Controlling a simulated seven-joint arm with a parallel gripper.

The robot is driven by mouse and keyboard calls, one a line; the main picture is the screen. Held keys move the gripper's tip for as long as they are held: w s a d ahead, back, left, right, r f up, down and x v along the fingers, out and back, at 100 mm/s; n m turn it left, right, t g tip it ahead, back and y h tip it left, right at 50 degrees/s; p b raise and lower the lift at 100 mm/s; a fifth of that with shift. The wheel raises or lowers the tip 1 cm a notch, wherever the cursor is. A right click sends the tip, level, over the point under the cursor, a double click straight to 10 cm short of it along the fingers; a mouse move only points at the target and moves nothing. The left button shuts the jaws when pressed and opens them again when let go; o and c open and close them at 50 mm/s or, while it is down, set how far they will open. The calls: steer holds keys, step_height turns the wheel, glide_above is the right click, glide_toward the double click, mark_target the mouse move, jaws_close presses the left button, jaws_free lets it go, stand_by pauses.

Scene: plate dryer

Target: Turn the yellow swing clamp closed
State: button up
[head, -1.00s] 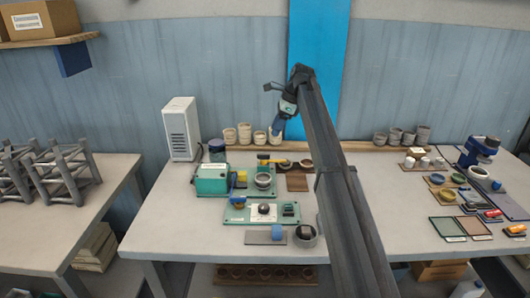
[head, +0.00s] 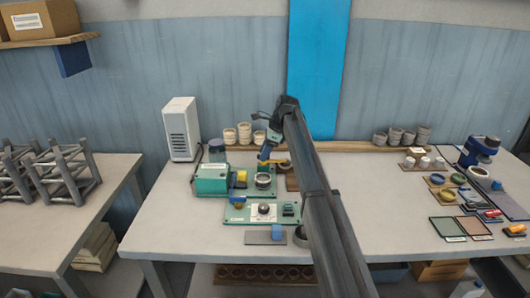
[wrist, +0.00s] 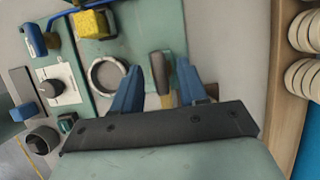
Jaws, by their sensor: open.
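In the wrist view the clamp (wrist: 164,101) has a dark grey end and lies between my two blue fingers. My gripper (wrist: 158,67) is open, with a finger on each side of the clamp; contact is not clear. In the head view my gripper (head: 265,152) is just above the clamp's left end and partly hides it. The ring (wrist: 107,76) is to the left of the fingers in the wrist view.
A green box (head: 211,180) and a yellow block (head: 241,177) stand left of the ring. A front panel with a dark knob (head: 264,209) is nearer the table edge. Stacked cups (head: 244,133) stand behind. The table's middle right is clear.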

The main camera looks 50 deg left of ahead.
jaws_close()
stand_by(0.3)
stand_by(0.3)
